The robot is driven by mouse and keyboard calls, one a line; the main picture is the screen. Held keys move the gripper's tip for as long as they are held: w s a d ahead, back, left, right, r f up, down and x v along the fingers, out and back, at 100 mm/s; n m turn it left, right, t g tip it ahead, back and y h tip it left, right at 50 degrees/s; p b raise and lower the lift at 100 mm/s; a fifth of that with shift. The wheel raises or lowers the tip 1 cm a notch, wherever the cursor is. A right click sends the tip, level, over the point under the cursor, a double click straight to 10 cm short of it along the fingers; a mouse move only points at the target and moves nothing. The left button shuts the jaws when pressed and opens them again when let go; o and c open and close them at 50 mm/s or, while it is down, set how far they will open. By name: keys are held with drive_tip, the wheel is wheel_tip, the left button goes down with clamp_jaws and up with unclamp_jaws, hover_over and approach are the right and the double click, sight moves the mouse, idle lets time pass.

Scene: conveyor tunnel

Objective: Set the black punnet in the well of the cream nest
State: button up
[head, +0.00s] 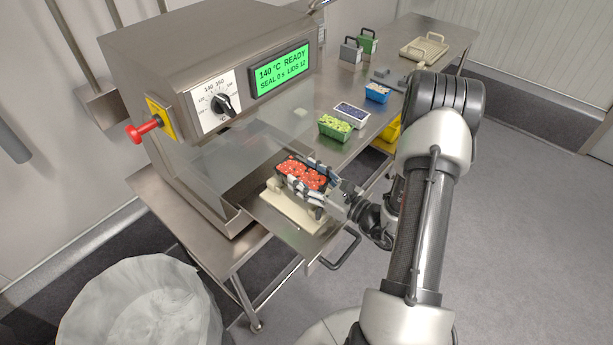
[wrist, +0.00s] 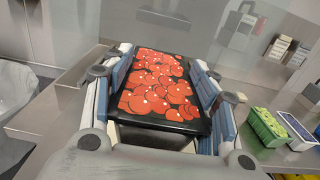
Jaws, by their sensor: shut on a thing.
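The black punnet (head: 316,181) is filled with round red fruit and sits between the two fingers of my gripper (head: 307,187). The wrist view shows my gripper (wrist: 160,105) shut on the punnet (wrist: 150,122), with a blue-padded finger along each long side. The cream nest (head: 284,206) lies on the pulled-out tray in front of the sealing machine, directly under the punnet. The punnet and fingers hide most of the nest and its well. I cannot tell whether the punnet touches the nest or hangs just above it.
The sealing machine (head: 200,90) stands close behind, its display reading 140 °C READY. Green (head: 335,127), white (head: 351,115) and blue (head: 377,93) punnets stand on the bench to the right. A lined bin (head: 140,305) is at front left.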

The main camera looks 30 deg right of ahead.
drive_tip(key=shift+s+a+f, duration=0.1)
drive_tip(key=shift+s+f, duration=0.05)
drive_tip(key=shift+f, duration=0.35)
idle(0.4)
drive_tip(key=shift+f+b, duration=0.2)
drive_tip(key=shift+b, duration=0.1)
idle(0.5)
drive_tip(key=o, duration=1.6)
drive_tip(key=shift+s, duration=0.45)
drive_tip(key=v, duration=0.6)
drive_tip(key=r+v, duration=0.1)
drive_tip(key=v, duration=0.3)
drive_tip(key=shift+d+r, duration=0.1)
drive_tip(key=shift+d, duration=0.2)
drive_tip(key=shift+s+d+r, duration=0.15)
drive_tip(key=shift+s, duration=0.35)
drive_tip(key=shift+w, duration=0.1)
